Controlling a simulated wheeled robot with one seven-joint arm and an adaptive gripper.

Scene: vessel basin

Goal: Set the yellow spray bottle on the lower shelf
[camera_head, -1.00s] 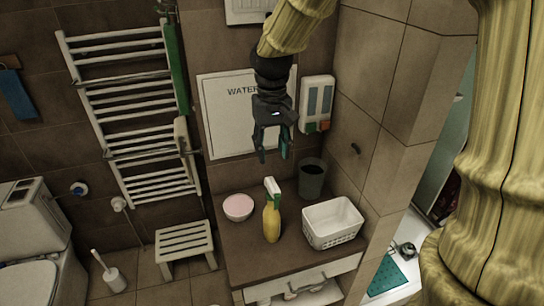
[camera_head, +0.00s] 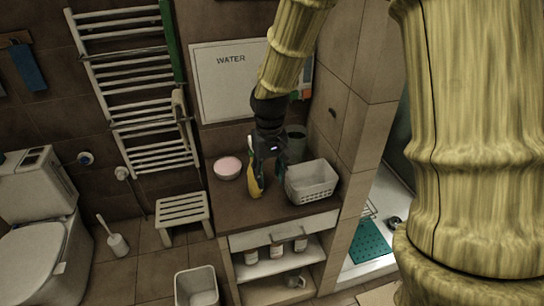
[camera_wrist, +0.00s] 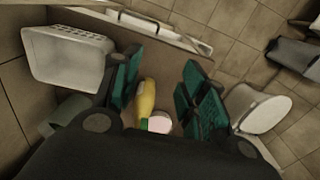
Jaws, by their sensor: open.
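The yellow spray bottle (camera_head: 255,184) stands on the brown counter (camera_head: 275,212), left of the white basket. My gripper (camera_head: 266,176) is low over the counter, just right of the bottle, and partly covers the bottle's upper part. In the wrist view the yellow bottle (camera_wrist: 146,98) shows between the spread green fingers (camera_wrist: 160,88), nearer the left one; I see no grip on it. Under the counter's drawer is a shelf with several bottles (camera_head: 276,251). Below it is the lower shelf (camera_head: 258,292), with a grey mug (camera_head: 294,281) at its right.
A pink-filled bowl (camera_head: 227,168) stands left of the bottle. The white basket (camera_head: 312,183) is close on the right, with a dark cup (camera_head: 296,144) behind. A stool (camera_head: 182,210) and a bin (camera_head: 196,287) stand on the floor at the left.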

